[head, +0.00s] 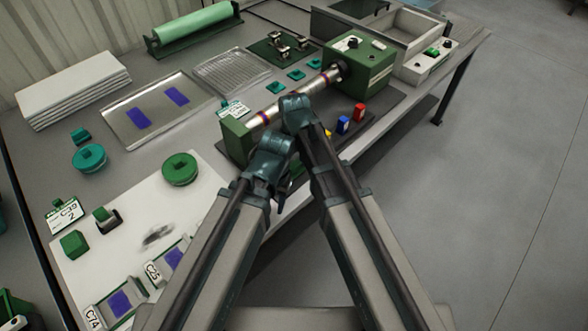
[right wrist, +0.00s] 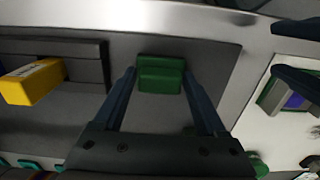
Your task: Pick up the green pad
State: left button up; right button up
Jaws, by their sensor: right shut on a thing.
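The green pad (right wrist: 160,75) is a small block with a step across it. In the right wrist view it sits between the two fingertips of my right gripper (right wrist: 160,82), which is shut on it. Behind it lies a dark grey mat surface. In the head view my arms cover the place where the right fingertips and the pad are. My left arm ends near the front edge of the bench in the head view; its fingers are too hidden to tell their state.
A green machine (head: 357,66) with a metal roller stands on a dark mat (head: 385,105). Yellow, blue (head: 343,125) and red (head: 359,112) blocks stand near my right arm. A white board (head: 130,255) with green stamps lies at left. The floor at right is clear.

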aim_at(294, 164)
pick_arm(q)
jog(key=shift+r, duration=0.1)
pick_arm(e)
jog(key=shift+r, duration=0.1)
notch_tip(294, 164, up, 10)
jog(key=p, duration=1)
pick_arm(q)
notch_tip(294, 164, up, 10)
pick_arm(e)
jog(key=o, duration=0.7)
jog(key=c, duration=0.5)
